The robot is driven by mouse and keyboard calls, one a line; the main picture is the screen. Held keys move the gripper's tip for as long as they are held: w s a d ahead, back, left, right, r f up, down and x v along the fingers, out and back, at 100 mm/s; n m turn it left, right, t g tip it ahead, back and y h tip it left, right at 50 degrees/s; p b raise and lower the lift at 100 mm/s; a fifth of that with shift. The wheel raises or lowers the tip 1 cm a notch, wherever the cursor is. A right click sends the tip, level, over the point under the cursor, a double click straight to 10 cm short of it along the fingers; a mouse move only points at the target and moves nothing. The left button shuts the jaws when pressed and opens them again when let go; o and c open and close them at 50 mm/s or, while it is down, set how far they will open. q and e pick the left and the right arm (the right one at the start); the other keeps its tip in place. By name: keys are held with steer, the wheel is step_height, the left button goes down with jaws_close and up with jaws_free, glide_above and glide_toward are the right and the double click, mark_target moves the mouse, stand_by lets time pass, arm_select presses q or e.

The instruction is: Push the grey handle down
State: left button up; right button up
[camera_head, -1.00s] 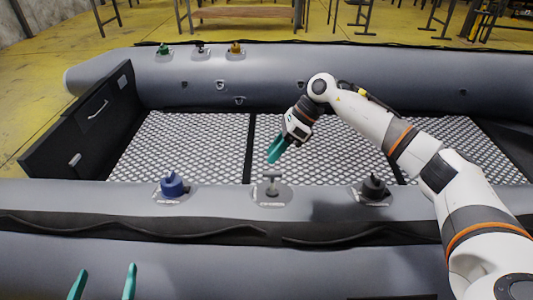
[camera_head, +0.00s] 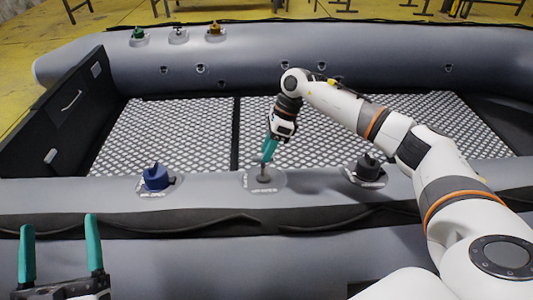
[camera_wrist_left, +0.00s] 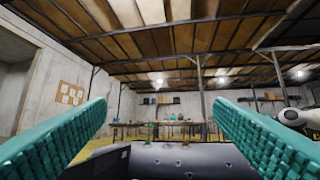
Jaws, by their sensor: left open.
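The grey handle (camera_head: 263,176) stands on a round grey valve base (camera_head: 277,181) on the near tube of the boat. My right gripper (camera_head: 266,158) points down just above the handle, its teal fingertips at or very near its top. I cannot tell whether they touch, or how far apart the fingers are. My left gripper (camera_head: 60,248) is open and empty at the lower left, in front of the near tube. Its two teal fingers also show wide apart in the left wrist view (camera_wrist_left: 160,125).
A blue valve cap (camera_head: 156,177) stands left of the handle and a black one (camera_head: 368,167) right of it, on the same tube. Green (camera_head: 138,33) and orange (camera_head: 215,29) caps sit on the far tube. The meshed boat floor (camera_head: 180,130) is clear.

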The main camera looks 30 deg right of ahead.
arm_select(q)
steer(key=shift+s+r+t, duration=0.3)
steer(key=shift+r+t, duration=0.1)
steer(key=shift+r, duration=0.05)
arm_select(e)
steer(key=shift+a+f, duration=0.3)
steer(key=shift+f, duration=0.2)
jaws_close()
steer(key=shift+s+f, duration=0.1)
steer(key=shift+f, duration=0.35)
arm_select(q)
steer(key=shift+s+a+r+t+h+b, duration=0.1)
steer(key=shift+s+r+t+h+b, duration=0.45)
steer(key=shift+s+r+t, duration=0.55)
arm_select(e)
steer(key=shift+s+a+f, duration=0.1)
steer(key=shift+s+f, duration=0.15)
steer(key=shift+f, duration=0.8)
jaws_free()
steer(key=shift+w, duration=0.1)
arm_select(q)
steer(key=shift+w, duration=0.1)
arm_select(e)
steer(key=shift+r, duration=0.1)
